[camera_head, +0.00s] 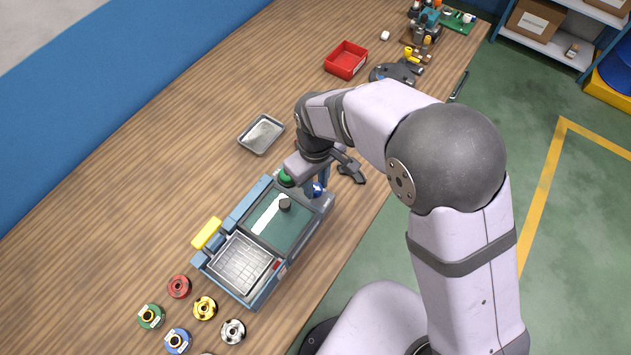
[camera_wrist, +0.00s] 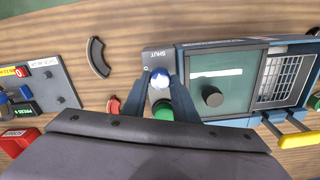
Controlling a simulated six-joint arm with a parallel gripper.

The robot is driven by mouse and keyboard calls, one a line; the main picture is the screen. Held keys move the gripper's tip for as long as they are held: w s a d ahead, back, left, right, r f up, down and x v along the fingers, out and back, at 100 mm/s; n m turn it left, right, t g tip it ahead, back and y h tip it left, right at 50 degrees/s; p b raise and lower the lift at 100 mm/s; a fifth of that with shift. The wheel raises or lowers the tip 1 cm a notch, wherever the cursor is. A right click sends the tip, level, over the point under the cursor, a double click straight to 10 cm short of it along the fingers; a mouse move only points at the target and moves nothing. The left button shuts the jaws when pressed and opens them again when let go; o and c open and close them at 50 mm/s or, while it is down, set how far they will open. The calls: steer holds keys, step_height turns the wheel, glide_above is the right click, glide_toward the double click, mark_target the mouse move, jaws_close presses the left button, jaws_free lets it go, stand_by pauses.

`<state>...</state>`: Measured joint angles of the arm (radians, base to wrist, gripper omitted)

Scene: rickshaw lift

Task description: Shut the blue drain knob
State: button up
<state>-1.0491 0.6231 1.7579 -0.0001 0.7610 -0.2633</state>
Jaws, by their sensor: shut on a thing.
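The blue drain knob (camera_wrist: 160,78) has a pale, shiny top in the wrist view. It sits on a grey plate at the end of the blue-grey machine (camera_wrist: 192,82), beside a printed "SHUT" label (camera_wrist: 156,54). My gripper (camera_wrist: 160,81) is shut on the knob, one finger on each side. In the head view a little of the blue knob (camera_head: 317,189) shows under my wrist. A green knob (camera_wrist: 163,109) is close by, partly hidden between my fingers. The knob's exact turn angle cannot be told.
The machine has a dark lid with a black knob (camera_head: 285,203), a wire basket (camera_head: 243,263) and a yellow handle (camera_head: 207,233). Several spools lie near its front end. A metal tray (camera_head: 261,134) and a red bin (camera_head: 346,60) stand farther back. The bench's left side is clear.

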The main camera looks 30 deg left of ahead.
stand_by(0.5)
steer(key=o, duration=1)
steer(key=shift+o, duration=0.2)
